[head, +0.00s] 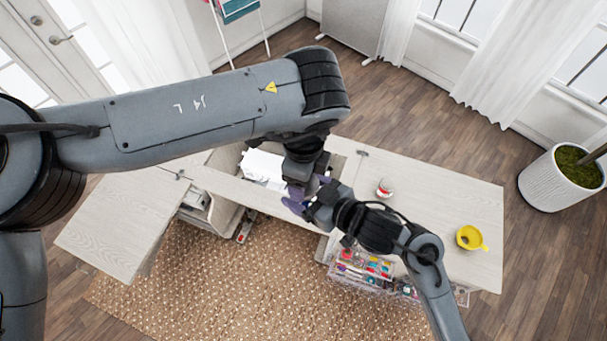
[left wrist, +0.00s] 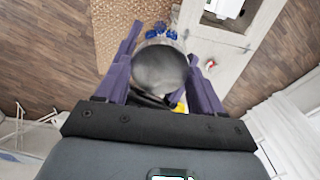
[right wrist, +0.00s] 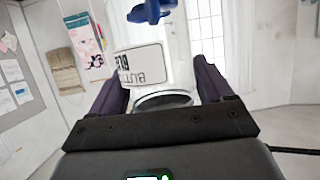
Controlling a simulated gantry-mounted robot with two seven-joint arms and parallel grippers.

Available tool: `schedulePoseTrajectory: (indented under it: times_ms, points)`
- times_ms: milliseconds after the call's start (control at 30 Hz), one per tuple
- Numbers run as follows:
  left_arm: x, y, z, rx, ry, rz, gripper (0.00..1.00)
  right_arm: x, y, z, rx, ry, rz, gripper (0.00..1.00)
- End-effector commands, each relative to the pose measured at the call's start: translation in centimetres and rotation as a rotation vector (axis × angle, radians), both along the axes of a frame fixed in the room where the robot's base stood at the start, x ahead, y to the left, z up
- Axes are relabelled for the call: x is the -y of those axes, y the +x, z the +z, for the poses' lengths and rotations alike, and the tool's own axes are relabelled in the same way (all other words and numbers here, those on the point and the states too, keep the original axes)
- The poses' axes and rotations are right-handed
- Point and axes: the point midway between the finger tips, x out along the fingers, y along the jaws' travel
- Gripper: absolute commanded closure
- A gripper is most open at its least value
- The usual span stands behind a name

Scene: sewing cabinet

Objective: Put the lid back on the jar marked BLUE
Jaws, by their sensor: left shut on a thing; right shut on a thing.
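My left gripper (left wrist: 164,62) points down from above and is shut on a round grey lid (left wrist: 160,72). My right gripper (right wrist: 164,78) comes in from the side and is shut on a clear jar near its rim (right wrist: 163,98). The jar's white label (right wrist: 141,65) appears upside down in the right wrist view; it reads BUT and, less clearly, BLUE. Blue contents (right wrist: 150,12) show beyond the label, and also past the lid in the left wrist view (left wrist: 160,34). In the head view the arms hide most of the jar and lid. I cannot tell whether they touch.
A small jar with red contents (head: 385,188) and a yellow container (head: 470,238) stand on the pale cabinet top (head: 440,195). A clear drawer of colourful items (head: 362,268) is at the front. The cabinet top between the jar and the yellow container is clear.

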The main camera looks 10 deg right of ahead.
Motion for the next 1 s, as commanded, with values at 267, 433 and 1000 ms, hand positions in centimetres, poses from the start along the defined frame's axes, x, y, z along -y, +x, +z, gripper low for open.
schedulePoseTrajectory:
  times_ms: [267,433,1000]
  points:
    - [0.01,-0.07,-0.06,-0.004,-0.001,-0.589,0.69,0.08,0.07,0.03,0.000,0.000,-0.002,1.00]
    - [0.00,-0.07,-0.08,-0.005,-0.001,-0.889,0.69,0.10,0.09,0.03,0.000,0.000,-0.003,1.00]
    - [-0.01,-0.05,-0.09,-0.005,-0.001,-1.030,0.17,0.12,0.09,0.03,0.000,0.001,-0.004,1.00]
